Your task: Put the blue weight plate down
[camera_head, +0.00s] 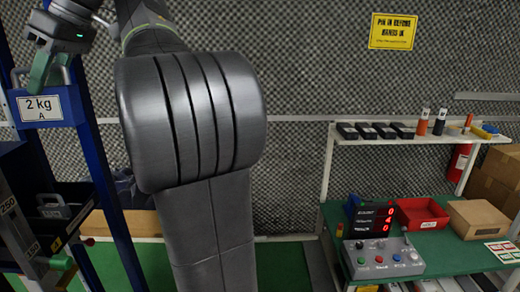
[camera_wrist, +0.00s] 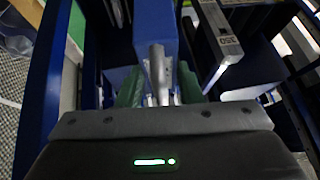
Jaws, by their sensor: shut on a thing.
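In the wrist view the blue plate (camera_wrist: 146,35) lies beyond the grey handle, which sits between the green fingers of my gripper (camera_wrist: 160,88). The plate's lower edge is close to a dark part of the rack at left; I cannot tell whether they touch.
A blue rack (camera_head: 97,185) stands at the left, its post close to the plate. A dark weight (camera_head: 55,207) with a grey handle is lower in it. A green bench (camera_head: 450,252) with a control box stands right.

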